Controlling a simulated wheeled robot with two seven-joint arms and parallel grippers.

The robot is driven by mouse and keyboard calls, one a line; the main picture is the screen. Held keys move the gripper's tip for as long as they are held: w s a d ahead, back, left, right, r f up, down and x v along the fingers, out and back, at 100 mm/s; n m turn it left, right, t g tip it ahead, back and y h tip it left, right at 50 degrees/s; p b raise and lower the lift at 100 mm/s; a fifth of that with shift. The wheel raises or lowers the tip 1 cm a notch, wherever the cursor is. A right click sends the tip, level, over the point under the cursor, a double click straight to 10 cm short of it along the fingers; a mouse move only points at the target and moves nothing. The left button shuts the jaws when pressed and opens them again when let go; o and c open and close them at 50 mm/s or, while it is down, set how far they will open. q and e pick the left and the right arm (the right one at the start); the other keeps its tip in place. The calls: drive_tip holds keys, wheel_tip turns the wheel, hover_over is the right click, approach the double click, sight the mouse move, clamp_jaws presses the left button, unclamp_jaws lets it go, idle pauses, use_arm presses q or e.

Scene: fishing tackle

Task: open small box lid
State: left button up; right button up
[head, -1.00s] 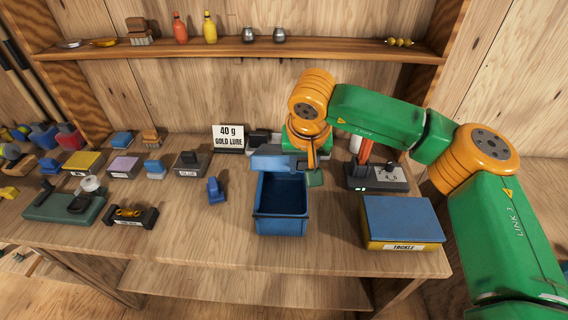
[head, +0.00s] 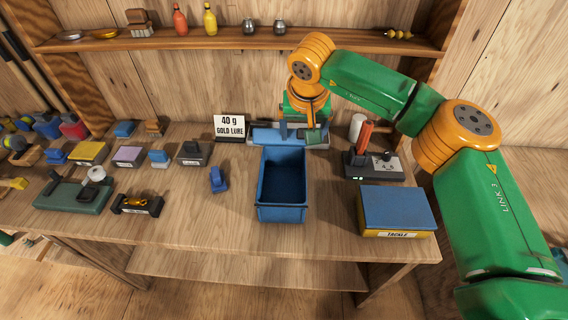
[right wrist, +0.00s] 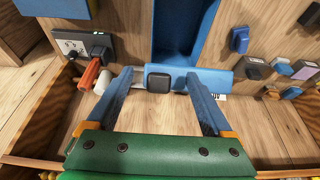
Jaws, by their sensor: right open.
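The small blue box (head: 282,213) stands in the middle of the table with its top open and its inside empty. Its blue lid (head: 264,137) is swung back behind the rear edge and lies about flat. In the right wrist view the lid (right wrist: 215,80) shows below the box opening, with a dark square knob (right wrist: 158,82) on it. My right gripper (head: 303,134) is over the lid at the back of the box. In the wrist view its two blue fingers (right wrist: 160,77) are apart, one on each side of the knob; contact cannot be told. My left gripper is not in view.
A yellow tackle box (head: 399,213) with a blue lid stands at the right. A grey device (head: 374,166) with an orange handle is behind it. A "40 g gold lure" sign (head: 230,127) stands left of the lid. Several small items fill the left; a shelf (head: 200,44) runs behind.

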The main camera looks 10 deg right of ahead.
drive_tip(key=v, duration=0.7)
idle(0.4)
